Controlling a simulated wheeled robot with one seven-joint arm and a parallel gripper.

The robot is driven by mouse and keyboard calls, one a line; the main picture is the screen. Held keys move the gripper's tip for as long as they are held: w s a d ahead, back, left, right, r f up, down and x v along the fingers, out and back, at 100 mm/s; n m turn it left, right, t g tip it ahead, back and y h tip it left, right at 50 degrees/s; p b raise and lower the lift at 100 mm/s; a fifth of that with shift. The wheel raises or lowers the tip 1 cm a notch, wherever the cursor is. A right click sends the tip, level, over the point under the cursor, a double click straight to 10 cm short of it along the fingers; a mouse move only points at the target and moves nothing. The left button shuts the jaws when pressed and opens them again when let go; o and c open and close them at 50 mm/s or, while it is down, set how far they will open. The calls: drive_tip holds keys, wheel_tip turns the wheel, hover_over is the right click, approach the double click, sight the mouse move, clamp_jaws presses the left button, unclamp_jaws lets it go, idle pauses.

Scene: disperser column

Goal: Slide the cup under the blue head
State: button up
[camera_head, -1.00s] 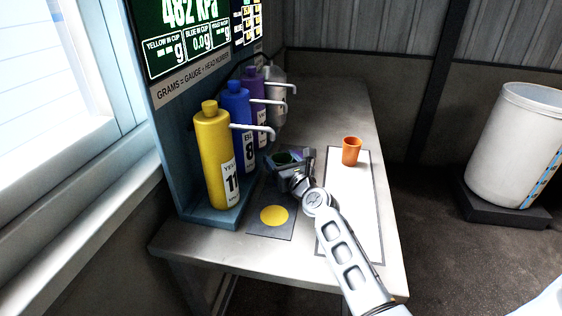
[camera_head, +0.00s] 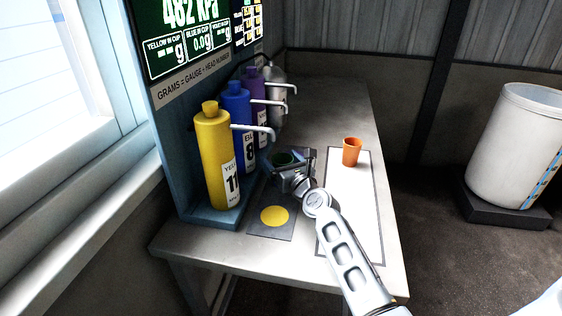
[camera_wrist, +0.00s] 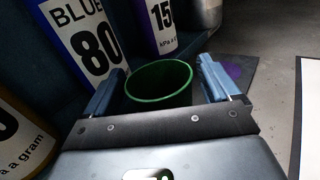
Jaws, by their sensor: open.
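The green cup (camera_head: 284,158) stands upright in front of the blue bottle (camera_head: 237,108), on the side of its white spout (camera_head: 268,101). In the wrist view the cup (camera_wrist: 158,84) shows its open, dark, empty-looking inside, with the blue bottle's label (camera_wrist: 88,42) just behind it to the left. My gripper (camera_head: 286,165) is open, with one blue finger on each side of the cup. A small gap shows by the right finger; contact on the left cannot be told. The lower cup is hidden by the gripper body.
A yellow bottle (camera_head: 211,160) stands nearer and a violet one (camera_head: 254,88) farther along the panel. A yellow disc (camera_head: 274,216) marks the dark strip. An orange cup (camera_head: 352,151) stands on the white mat (camera_head: 360,200). The display (camera_head: 201,39) reads 0.0 g for blue.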

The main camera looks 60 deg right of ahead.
drive_tip(key=p+v, duration=0.1)
drive_tip(key=v, duration=0.6)
drive_tip(key=shift+s+a, duration=0.25)
drive_tip(key=shift+s, duration=0.05)
drive_tip(key=shift+c, duration=0.6)
drive_tip(key=shift+f, duration=0.1)
drive_tip(key=shift+s+f+p, duration=0.1)
drive_tip(key=shift+f+p, duration=0.4)
drive_tip(key=shift+p, duration=0.05)
drive_tip(key=shift+f, duration=0.15)
drive_tip(key=shift+w, duration=0.2)
drive_tip(key=shift+x, duration=3.85)
